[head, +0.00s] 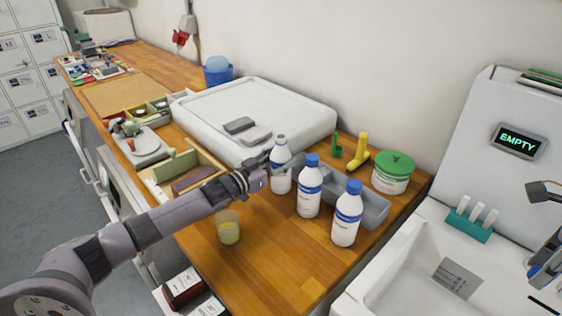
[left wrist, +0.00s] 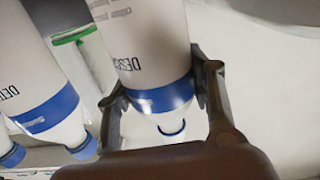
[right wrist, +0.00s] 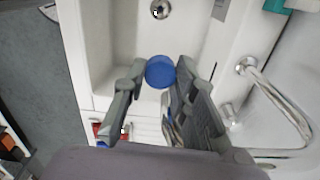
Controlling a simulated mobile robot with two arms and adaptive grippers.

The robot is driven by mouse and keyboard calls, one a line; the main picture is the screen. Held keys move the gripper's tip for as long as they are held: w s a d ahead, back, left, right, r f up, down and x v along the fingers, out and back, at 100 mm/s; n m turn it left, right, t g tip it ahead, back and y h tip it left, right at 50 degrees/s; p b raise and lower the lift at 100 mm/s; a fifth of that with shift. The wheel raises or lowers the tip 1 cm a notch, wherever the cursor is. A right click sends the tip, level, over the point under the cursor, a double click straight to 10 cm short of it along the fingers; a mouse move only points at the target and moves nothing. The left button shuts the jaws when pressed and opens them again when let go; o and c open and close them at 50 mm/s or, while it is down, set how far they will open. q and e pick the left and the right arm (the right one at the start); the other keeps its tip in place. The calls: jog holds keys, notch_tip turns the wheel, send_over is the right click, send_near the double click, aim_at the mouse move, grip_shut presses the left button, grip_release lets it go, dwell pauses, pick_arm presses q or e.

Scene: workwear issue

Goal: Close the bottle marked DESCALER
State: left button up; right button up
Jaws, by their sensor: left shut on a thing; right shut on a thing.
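The DESCALER bottle (head: 281,178), white with a blue band, stands upright on the wooden counter, its neck bare of a blue cap. My left gripper (head: 268,172) is shut on its upper part. The left wrist view shows the bottle (left wrist: 150,50) upside down between the fingers, with part of its lettering, "DES", and its uncapped neck visible. My right gripper (right wrist: 160,74) is shut on a round blue cap (right wrist: 160,70), over the white sink area, well away from the bottle. At the right edge of the head view this gripper (head: 540,275) is only partly visible.
Two blue-capped white bottles (head: 309,190) (head: 346,218) stand just right of the held bottle. A grey bin (head: 372,208), a green-lidded tub (head: 392,178) and a yellow-green beaker (head: 228,232) are nearby.

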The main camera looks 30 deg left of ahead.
jog(key=shift+f+b, duration=0.6)
pick_arm(q)
notch_tip(320, 180, up, 20)
jog(key=shift+f, duration=0.2)
dwell(0.3)
dwell(0.5)
jog(key=o, duration=1)
grip_shut()
pick_arm(e)
jog(key=shift+r, duration=0.1)
pick_arm(q)
jog(key=shift+s, duration=0.1)
pick_arm(e)
jog(key=shift+s, duration=0.15)
